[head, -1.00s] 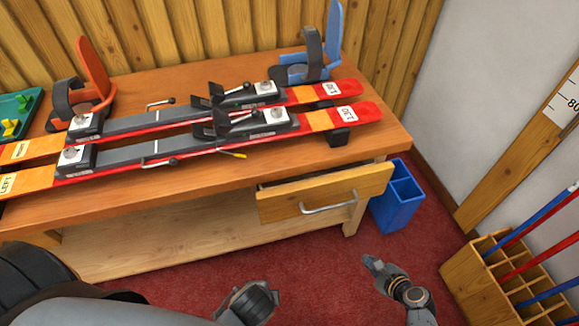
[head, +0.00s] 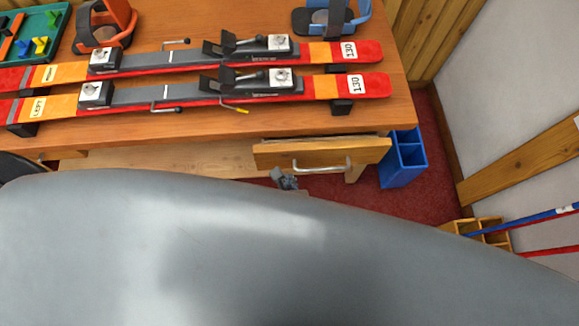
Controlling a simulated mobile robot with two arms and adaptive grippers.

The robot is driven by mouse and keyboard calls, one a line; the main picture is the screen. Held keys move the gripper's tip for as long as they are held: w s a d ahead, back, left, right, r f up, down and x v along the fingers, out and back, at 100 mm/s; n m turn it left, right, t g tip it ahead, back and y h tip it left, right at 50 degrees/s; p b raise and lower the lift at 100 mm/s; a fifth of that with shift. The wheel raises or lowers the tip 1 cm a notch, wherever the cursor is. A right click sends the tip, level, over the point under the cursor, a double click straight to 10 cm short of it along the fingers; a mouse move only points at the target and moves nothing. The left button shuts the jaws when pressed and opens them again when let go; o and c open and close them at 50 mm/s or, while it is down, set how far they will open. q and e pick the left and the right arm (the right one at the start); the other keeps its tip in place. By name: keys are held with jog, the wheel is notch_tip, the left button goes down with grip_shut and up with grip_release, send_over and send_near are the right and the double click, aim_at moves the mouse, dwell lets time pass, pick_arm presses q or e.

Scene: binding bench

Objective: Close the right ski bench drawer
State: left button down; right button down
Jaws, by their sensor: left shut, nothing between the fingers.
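The right drawer (head: 272,156) of the wooden ski bench (head: 215,135) stands out from the bench, with a thin gap showing above its front. Its metal bar handle (head: 322,168) faces me. My left gripper (head: 283,178) is shut and empty, just below the drawer front and left of the handle. I cannot tell whether it touches the drawer. My own large grey arm link covers the lower picture and hides most of that arm. My right gripper is not in view.
Two red and orange skis (head: 190,90) lie clamped on the bench top. A blue bin (head: 405,160) stands on the red floor right of the drawer. A wooden pole rack (head: 490,232) is at the lower right. A green tray (head: 40,38) is at the back left.

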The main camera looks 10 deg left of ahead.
aim_at(287, 154)
pick_arm(q)
jog(key=w+f, duration=0.1)
jog(key=w, duration=0.1)
jog(key=w+a+f, duration=0.1)
jog(key=w, duration=0.1)
jog(key=w+a+f, duration=0.1)
jog(key=w, duration=0.1)
jog(key=shift+f, duration=0.2)
jog(key=shift+w+a, duration=0.1)
jog(key=shift+w, duration=0.45)
